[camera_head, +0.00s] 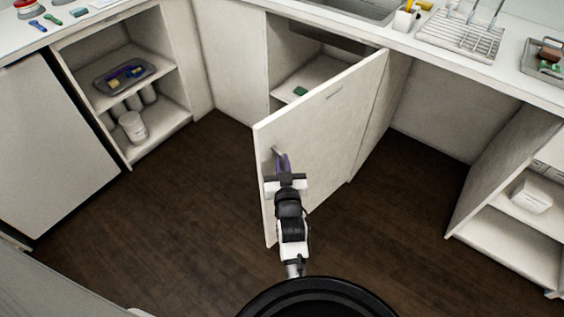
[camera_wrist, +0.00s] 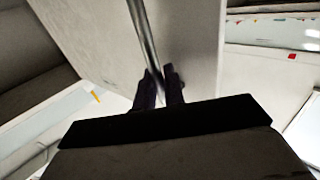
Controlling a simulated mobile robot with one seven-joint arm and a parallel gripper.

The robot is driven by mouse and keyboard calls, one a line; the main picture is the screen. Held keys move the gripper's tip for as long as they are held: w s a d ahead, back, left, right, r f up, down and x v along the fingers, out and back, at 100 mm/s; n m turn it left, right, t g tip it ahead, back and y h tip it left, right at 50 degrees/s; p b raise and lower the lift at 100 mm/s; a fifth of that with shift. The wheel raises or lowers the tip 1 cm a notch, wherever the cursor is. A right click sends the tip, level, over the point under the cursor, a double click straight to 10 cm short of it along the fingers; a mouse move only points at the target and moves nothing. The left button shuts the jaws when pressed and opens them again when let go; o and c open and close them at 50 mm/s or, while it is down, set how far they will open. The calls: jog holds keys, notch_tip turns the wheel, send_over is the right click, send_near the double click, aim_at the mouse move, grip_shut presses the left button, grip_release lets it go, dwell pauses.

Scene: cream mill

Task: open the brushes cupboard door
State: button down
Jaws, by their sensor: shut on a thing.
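The cupboard door (camera_head: 330,130) is a pale panel under the sink, swung out well away from its cupboard. My gripper (camera_head: 281,158) is at the door's outer face, near its free edge, shut on the door handle (camera_head: 277,150). In the wrist view the handle (camera_wrist: 143,35) is a long metal bar that runs down between the dark fingers of my gripper (camera_wrist: 160,75), with the door (camera_wrist: 190,40) behind it. Inside the open cupboard (camera_head: 310,75) a shelf shows with a small green thing (camera_head: 300,91) on it. The door hides the lower part of the cupboard.
An open shelf unit (camera_head: 120,50) at the left holds a grey tray (camera_head: 124,74) and white containers (camera_head: 132,126). Another open shelf unit (camera_head: 520,210) stands at the right. The sink (camera_head: 350,8) and a dish rack (camera_head: 460,36) are on the counter above. The dark floor (camera_head: 190,210) left of the door is clear.

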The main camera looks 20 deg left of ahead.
jog(key=c, duration=1.6)
grip_release()
jog(key=shift+c, duration=0.2)
jog(key=shift+s, duration=0.1)
